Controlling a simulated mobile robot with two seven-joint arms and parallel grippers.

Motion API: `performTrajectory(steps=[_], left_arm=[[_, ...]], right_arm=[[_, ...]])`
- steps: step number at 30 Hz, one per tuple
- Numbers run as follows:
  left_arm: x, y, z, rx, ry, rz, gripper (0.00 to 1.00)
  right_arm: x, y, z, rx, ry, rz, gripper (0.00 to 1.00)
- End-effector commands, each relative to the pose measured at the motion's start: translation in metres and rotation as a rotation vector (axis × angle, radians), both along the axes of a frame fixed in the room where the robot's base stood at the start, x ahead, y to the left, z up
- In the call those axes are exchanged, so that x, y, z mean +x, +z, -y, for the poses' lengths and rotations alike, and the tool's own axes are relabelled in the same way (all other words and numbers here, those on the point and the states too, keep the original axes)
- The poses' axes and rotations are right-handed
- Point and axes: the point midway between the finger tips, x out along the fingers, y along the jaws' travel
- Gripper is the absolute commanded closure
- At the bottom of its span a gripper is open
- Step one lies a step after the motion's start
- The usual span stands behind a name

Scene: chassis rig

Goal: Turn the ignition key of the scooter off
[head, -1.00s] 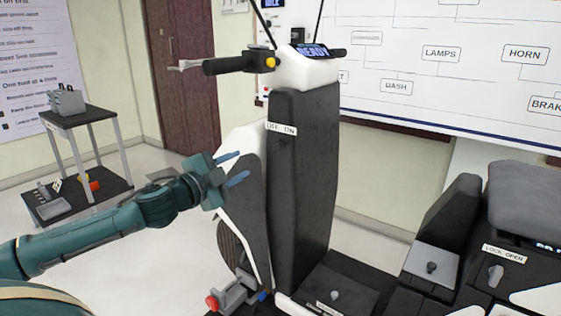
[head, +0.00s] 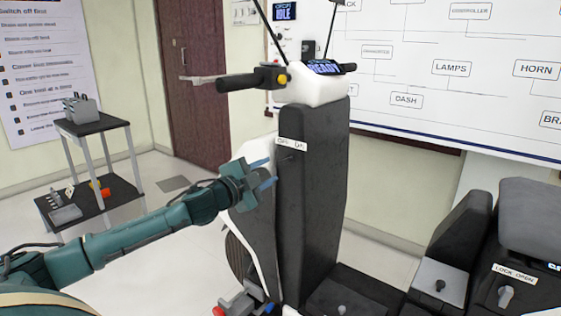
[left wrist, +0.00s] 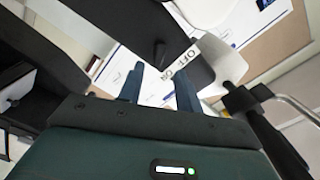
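The scooter's dark front column (head: 318,190) stands in the middle of the head view. An OFF ON label (head: 291,144) is on its upper part, and the small dark ignition key (head: 290,157) sticks out just below it. My left gripper (head: 266,173) is open and empty, just left of the key and apart from it. In the left wrist view the key (left wrist: 160,52) and the label (left wrist: 184,62) show beyond the two open blue fingers (left wrist: 160,85). The scooter's display (head: 325,67) reads READY. My right gripper is not in view.
The handlebar (head: 250,80) is above my left gripper. A seat unit with a LOCK OPEN label (head: 515,273) is at the lower right. A red-knobbed grey fixture (head: 240,303) is by the scooter's base. A small cart (head: 95,126) stands at the left.

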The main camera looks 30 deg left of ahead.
Motion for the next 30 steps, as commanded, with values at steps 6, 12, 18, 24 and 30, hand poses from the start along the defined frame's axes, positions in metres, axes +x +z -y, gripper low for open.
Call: performTrajectory(steps=[6, 12, 18, 24, 30], left_arm=[[0.03, 0.004, 0.003, -0.003, -0.001, 0.002, 0.65], [0.052, 0.002, 0.005, -0.002, 0.0, 0.001, 0.65], [0.061, 0.001, 0.006, 0.001, -0.002, 0.0, 0.65], [0.062, 0.0, 0.006, 0.002, -0.002, 0.0, 0.65], [0.062, 0.0, 0.006, 0.001, -0.002, 0.0, 0.75]], right_arm=[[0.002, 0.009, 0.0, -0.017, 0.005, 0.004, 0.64], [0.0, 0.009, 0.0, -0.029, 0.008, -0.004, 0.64], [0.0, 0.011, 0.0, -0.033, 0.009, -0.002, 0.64], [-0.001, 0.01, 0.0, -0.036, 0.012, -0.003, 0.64], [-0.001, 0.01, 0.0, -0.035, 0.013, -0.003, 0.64]])
